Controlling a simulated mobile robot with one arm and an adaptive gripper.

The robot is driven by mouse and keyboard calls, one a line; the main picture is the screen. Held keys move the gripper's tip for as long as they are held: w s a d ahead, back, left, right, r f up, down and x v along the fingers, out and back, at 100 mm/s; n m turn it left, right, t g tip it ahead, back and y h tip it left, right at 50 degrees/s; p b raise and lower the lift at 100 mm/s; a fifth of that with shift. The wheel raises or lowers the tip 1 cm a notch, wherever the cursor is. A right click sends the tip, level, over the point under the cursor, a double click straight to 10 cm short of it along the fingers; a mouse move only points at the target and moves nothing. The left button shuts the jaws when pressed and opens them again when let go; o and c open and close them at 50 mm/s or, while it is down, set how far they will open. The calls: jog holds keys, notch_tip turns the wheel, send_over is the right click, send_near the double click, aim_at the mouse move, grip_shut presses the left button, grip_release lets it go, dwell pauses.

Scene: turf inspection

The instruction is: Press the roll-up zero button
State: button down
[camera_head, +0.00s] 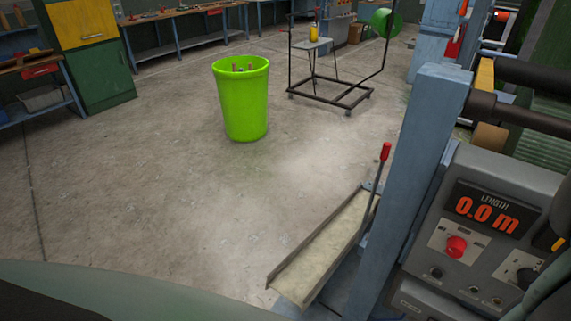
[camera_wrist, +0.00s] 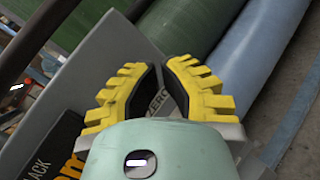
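The grey control panel (camera_head: 512,176) is at the right of the head view. Its LENGTH display (camera_head: 486,209) reads 0.0 m in orange. A red button (camera_head: 456,246) sits below the display, with small dark buttons under it. In the wrist view my gripper (camera_wrist: 160,66) is above the panel face (camera_wrist: 100,62), its yellow-backed fingers a little apart with nothing held between them. I cannot tell whether the gripper touches the panel.
A blue post (camera_head: 420,165) stands left of the panel. A red-handled lever (camera_head: 384,152) rises by a metal chute. A green bin (camera_head: 240,105) and a wheeled frame stand farther back; the floor between is clear.

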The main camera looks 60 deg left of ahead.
jog(key=shift+s, duration=0.1)
jog(key=shift+s+d+r, duration=0.1)
jog(key=shift+s+d, duration=0.2)
jog(key=shift+s, duration=0.5)
jog(key=shift+s+d+f, duration=0.1)
jog(key=shift+s+d, duration=0.2)
jog(key=shift+s, duration=0.45)
jog(key=shift+s+d+r, duration=0.1)
jog(key=shift+s+d, duration=0.2)
jog(key=shift+s, duration=0.5)
